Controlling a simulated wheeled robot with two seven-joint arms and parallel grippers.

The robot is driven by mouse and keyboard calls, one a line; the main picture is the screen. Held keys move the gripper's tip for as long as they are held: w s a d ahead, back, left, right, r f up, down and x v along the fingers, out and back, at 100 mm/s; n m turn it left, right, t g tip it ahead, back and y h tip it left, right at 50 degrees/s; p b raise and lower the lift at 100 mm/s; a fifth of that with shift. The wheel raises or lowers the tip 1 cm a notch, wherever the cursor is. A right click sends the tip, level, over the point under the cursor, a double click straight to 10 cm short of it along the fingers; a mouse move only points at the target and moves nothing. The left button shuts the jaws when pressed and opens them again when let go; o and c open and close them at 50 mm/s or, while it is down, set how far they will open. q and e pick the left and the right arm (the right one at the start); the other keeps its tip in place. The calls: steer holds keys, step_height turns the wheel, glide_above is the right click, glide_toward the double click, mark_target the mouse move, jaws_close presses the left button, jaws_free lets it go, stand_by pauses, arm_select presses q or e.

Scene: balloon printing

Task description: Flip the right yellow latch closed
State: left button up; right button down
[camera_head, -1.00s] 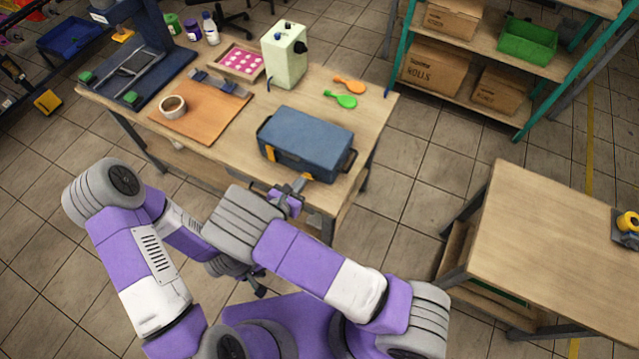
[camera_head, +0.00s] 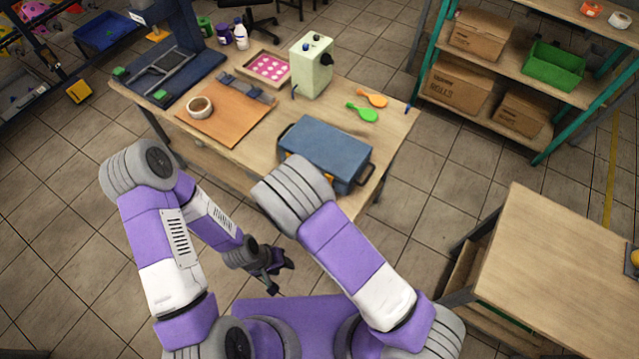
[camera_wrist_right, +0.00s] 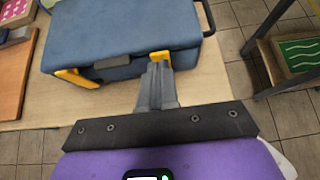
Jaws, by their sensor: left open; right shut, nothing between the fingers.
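A blue toolbox (camera_head: 325,150) lies on the wooden workbench, lid down. In the right wrist view its front (camera_wrist_right: 120,62) carries two yellow latches. The left yellow latch (camera_wrist_right: 75,78) hangs against the front. The right yellow latch (camera_wrist_right: 161,58) shows only in part, behind the fingertips of my right gripper (camera_wrist_right: 158,68). That gripper is shut and empty, at or just in front of the latch; contact is unclear. In the head view my right forearm hides it. My left gripper (camera_head: 273,271) is open and empty, low in front of the bench.
On the workbench (camera_head: 375,140) stand a pale green machine (camera_head: 311,68), a tape roll (camera_head: 199,107) on a brown board, and green and orange paddles (camera_head: 363,112). Another wooden table (camera_head: 560,260) is at the right. Shelves with boxes stand behind.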

steer(key=v, duration=0.7)
steer(key=shift+s+r, duration=0.2)
steer(key=shift+a, duration=0.15)
stand_by(0.4)
steer(key=s+d+f+m+g+y+b, duration=0.25)
steer(key=s+f+m+g+y, duration=0.3)
steer(key=s+f+m, duration=0.5)
steer(key=s+d+f+m+g+y+b, duration=0.2)
steer(key=s+d+f+m+g+y, duration=0.45)
steer(key=m, duration=0.65)
steer(key=f+m+t, duration=0.1)
steer(key=m, duration=0.1)
steer(key=d+f+m+t+b, duration=0.1)
steer(key=m, duration=0.2)
steer(key=f+m+t+h, duration=0.1)
steer(key=m, duration=0.2)
steer(key=shift+w+d+t, duration=0.3)
